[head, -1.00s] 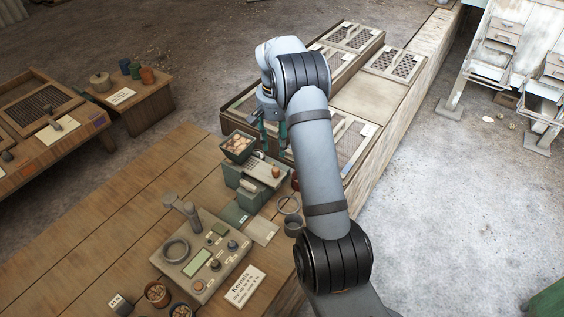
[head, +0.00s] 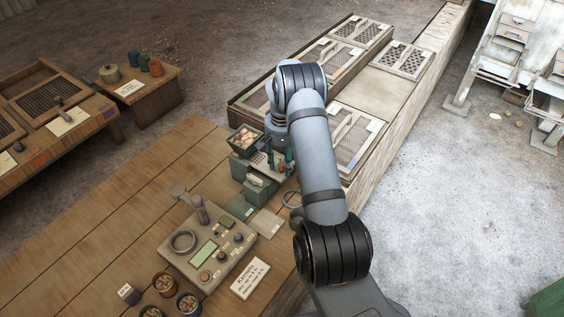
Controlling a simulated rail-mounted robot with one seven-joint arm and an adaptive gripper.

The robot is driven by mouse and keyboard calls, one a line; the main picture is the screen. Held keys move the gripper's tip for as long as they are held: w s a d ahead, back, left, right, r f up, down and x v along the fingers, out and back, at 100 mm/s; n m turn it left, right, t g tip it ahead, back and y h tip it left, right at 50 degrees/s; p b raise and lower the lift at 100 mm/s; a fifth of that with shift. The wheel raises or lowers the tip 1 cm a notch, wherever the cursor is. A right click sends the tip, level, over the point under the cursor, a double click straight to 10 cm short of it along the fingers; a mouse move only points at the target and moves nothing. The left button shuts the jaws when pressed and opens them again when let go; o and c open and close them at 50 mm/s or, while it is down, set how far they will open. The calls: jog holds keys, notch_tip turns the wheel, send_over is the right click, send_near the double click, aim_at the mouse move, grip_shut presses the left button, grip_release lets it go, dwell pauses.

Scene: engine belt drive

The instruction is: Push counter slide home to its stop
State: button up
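The counter (head: 254,191) is a small green device on the wooden bench in the head view. A pale slide plate with holes (head: 257,162) shows along its top, partly covered by my gripper. My gripper (head: 279,164) points down at the right end of this plate, its teal fingers close to it. The brown knob of the slide is hidden behind the fingers. I cannot tell whether the fingers touch or hold it. How far the slide is from its stop is too small to see.
A dark box of pale round items (head: 244,138) stands just behind the counter. A control panel (head: 206,249) with a ring and upright post, a kernel sign (head: 250,278) and small pots (head: 187,304) are nearer. Screened trays (head: 357,143) lie to the right. The bench's left part is clear.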

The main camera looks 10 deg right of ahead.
jog(key=shift+c, duration=0.7)
jog(key=c, duration=0.7)
grip_shut()
